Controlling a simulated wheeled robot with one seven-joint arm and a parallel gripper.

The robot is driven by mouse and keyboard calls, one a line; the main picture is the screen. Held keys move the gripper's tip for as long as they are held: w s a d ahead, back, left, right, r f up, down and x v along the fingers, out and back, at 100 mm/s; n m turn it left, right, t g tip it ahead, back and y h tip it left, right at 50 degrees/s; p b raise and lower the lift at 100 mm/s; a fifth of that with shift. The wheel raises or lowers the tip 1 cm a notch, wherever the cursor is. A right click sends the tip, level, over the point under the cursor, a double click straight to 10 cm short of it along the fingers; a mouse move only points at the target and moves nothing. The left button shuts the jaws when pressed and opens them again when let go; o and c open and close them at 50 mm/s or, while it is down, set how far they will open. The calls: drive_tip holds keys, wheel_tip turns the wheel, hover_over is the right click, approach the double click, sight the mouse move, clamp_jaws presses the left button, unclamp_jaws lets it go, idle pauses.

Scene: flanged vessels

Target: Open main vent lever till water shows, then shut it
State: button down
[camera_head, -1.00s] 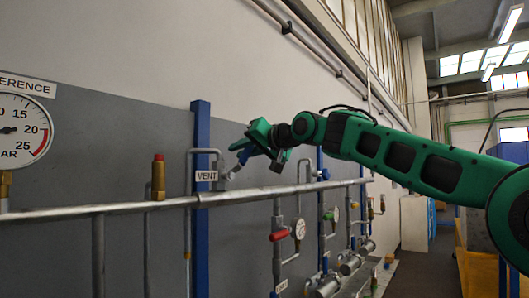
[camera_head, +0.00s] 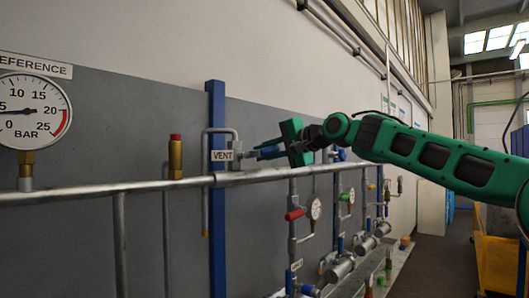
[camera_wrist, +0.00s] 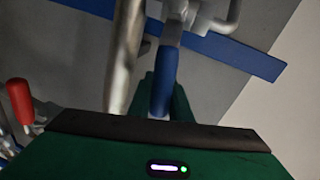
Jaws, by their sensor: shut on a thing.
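The main vent lever has a blue handle (camera_head: 268,152) and sits on the pipe just right of the VENT label (camera_head: 222,155). It points right, nearly level, along the rail. My gripper (camera_head: 286,148) is shut on its handle. In the wrist view the blue handle (camera_wrist: 163,80) runs between my green fingers (camera_wrist: 164,96), with the grey valve body beyond it. A thin vent pipe (camera_head: 205,190) bends down left of the blue post and ends in a brass-coloured tip (camera_head: 205,233). I can make out no water at that tip.
A pressure gauge (camera_head: 30,110) and a red-capped brass fitting (camera_head: 175,157) stand on the grey rail (camera_head: 120,187) at left. A blue post (camera_head: 217,240) stands by the vent. Red (camera_head: 295,214) and other handled valves sit below the rail to the right.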

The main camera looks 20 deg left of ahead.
drive_tip(key=shift+w+d+f+m, duration=0.3)
drive_tip(key=shift+w+m, duration=0.1)
drive_tip(key=c, duration=1.6)
unclamp_jaws()
drive_tip(key=shift+w+f, duration=0.15)
drive_tip(key=shift+s+a, duration=0.15)
drive_tip(key=shift+s, duration=0.1)
drive_tip(key=shift+v, duration=5.3)
drive_tip(key=shift+w, duration=0.1)
